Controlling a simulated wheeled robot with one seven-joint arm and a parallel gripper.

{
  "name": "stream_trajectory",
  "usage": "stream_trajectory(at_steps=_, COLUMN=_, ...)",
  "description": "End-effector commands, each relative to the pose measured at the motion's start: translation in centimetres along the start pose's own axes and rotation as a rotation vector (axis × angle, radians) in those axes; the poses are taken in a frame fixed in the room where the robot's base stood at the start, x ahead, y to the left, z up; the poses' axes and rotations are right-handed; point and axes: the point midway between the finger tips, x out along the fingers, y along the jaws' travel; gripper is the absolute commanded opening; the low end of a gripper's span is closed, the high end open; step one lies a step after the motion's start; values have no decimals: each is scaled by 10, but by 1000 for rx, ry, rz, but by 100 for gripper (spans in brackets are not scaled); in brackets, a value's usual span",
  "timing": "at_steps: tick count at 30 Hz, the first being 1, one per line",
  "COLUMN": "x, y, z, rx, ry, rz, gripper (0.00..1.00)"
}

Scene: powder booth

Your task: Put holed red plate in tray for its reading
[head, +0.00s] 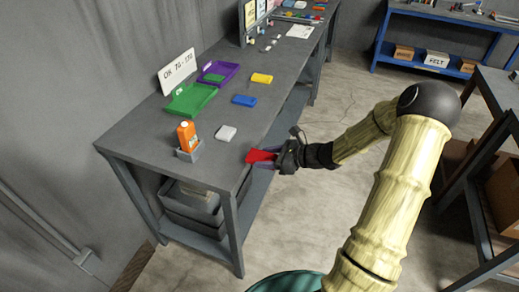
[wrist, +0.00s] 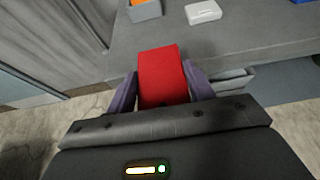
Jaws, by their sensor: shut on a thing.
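The red plate (head: 260,156) is held in my gripper (head: 277,156) at the front edge of the grey bench. In the wrist view the plate (wrist: 163,75) stands out flat between the two purple-grey fingers (wrist: 160,92), which are shut on it. I cannot clearly make out its hole. A green tray (head: 190,99) and a purple tray (head: 218,73) lie at the back of the bench, left of and beyond my gripper. A white sign (head: 178,71) behind them reads "OK" with a number range, its digits hard to read.
A white block (head: 226,133), a blue block (head: 244,100) and a yellow block (head: 262,78) lie spaced along the bench. An orange bottle (head: 187,134) stands in a grey holder (head: 190,152). Bare bench (head: 215,160) lies between the holder and my gripper.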

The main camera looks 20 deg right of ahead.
Motion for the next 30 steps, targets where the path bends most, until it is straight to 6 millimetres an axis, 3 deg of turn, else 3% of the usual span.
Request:
stream_trajectory(at_steps=11, x=-3, y=4, z=-65, rx=2, ry=0, rz=6, gripper=24)
stream_trajectory(at_steps=21, x=-7, y=28, z=-153, rx=0, ry=-5, rz=17, gripper=24)
stream_trajectory(at_steps=24, x=-8, y=34, z=-165, rx=-5, ry=-7, rz=19, gripper=24)
stream_trajectory(at_steps=30, x=-8, y=35, z=-168, rx=-8, ry=-6, rz=19, gripper=24)
